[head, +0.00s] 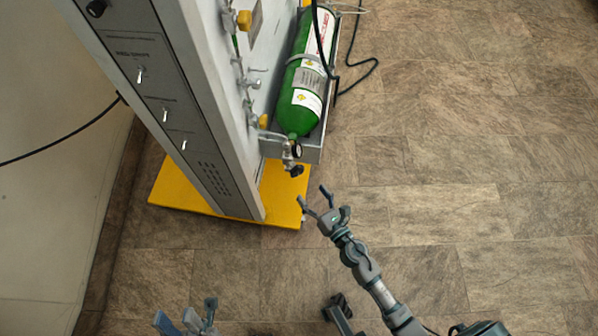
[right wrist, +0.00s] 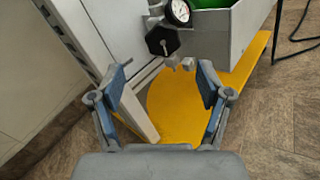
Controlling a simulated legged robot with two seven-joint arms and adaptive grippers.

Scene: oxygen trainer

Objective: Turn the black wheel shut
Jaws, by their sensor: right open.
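The black wheel (head: 296,171) is a small dark knob at the valve below the neck of the green oxygen cylinder (head: 301,115). In the right wrist view the black wheel (right wrist: 162,41) is six-sided and shows above centre, beyond the fingertips. My right gripper (head: 314,196) is open and empty, a little below and to the right of the wheel in the head view, not touching it. The right gripper's blue-padded fingers (right wrist: 164,72) are spread wide in the right wrist view. My left gripper (head: 187,313) has its fingers apart at the bottom edge, far from the wheel.
A round gauge (head: 297,150) sits just above the wheel; the gauge (right wrist: 180,11) also shows in the right wrist view. The grey cabinet (head: 205,130) stands left on a yellow base (head: 180,192). A metal tray (head: 312,152) holds the cylinder. Floor (head: 480,150) at right is clear.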

